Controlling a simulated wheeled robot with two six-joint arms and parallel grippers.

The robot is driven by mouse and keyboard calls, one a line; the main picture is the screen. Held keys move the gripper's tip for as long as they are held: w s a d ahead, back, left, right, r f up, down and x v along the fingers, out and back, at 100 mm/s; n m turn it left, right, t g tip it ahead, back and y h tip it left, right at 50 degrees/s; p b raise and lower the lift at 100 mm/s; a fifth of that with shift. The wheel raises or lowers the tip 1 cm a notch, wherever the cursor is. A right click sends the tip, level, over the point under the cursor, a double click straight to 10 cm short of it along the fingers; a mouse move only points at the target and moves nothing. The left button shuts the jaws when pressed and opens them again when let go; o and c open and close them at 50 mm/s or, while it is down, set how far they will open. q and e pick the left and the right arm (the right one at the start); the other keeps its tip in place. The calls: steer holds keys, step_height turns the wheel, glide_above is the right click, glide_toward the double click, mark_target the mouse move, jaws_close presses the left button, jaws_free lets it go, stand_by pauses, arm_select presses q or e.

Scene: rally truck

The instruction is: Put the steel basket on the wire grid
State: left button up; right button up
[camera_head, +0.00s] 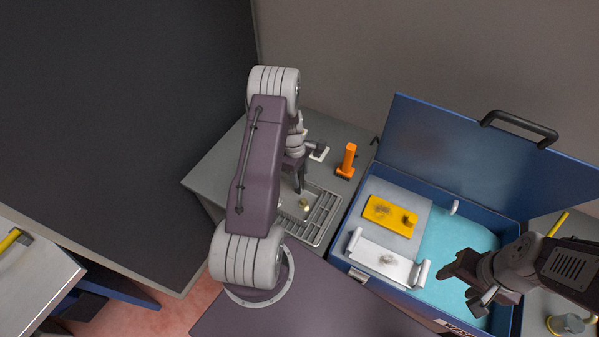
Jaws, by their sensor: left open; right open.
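A grey metal tray with a raised rim and slotted bars (323,220) lies on the grey worktop. It looks like the wire grid or the steel basket; I cannot tell which. No second basket or grid shows clearly, and my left arm covers the tray's left part. A small brass-coloured piece (305,204) shows within the tray's outline. My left gripper (299,188) is open, pointing down over the tray's back left part; I cannot tell whether it touches. My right gripper (458,286) is open over the blue box, away from the tray.
The open blue box (482,214) stands right of the tray, its lid (470,145) raised behind. It holds a yellow piece (385,212) and a white plate with rolled ends (385,262). An orange upright tool (347,160) stands behind the tray. A dark panel (120,120) rises at left.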

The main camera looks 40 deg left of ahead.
arm_select(q)
steer(key=shift+w+a+r, duration=0.1)
steer(key=shift+r, duration=0.25)
steer(key=r+b, duration=0.1)
steer(key=r, duration=0.2)
steer(key=r+b, duration=0.1)
steer(key=r, duration=0.2)
steer(key=a+r+b, duration=0.1)
steer(key=r, duration=0.3)
steer(key=shift+r, duration=0.1)
steer(key=shift+s+r, duration=0.2)
steer(key=shift+r, duration=0.45)
steer(key=s+d+r+m+t+y, duration=0.1)
steer(key=s+d+r+m, duration=0.1)
steer(key=s+d+m, duration=0.65)
steer(key=s+d+r+m, duration=0.1)
steer(key=s+d+m, duration=0.4)
steer(key=d+m, duration=0.5)
step_height(320, 180, down, 10)
steer(key=a+b, duration=0.1)
steer(key=b, duration=0.9)
steer(key=shift+w+a+f+b, duration=0.15)
steer(key=shift+w+a+b, duration=0.15)
steer(key=shift+b, duration=0.1)
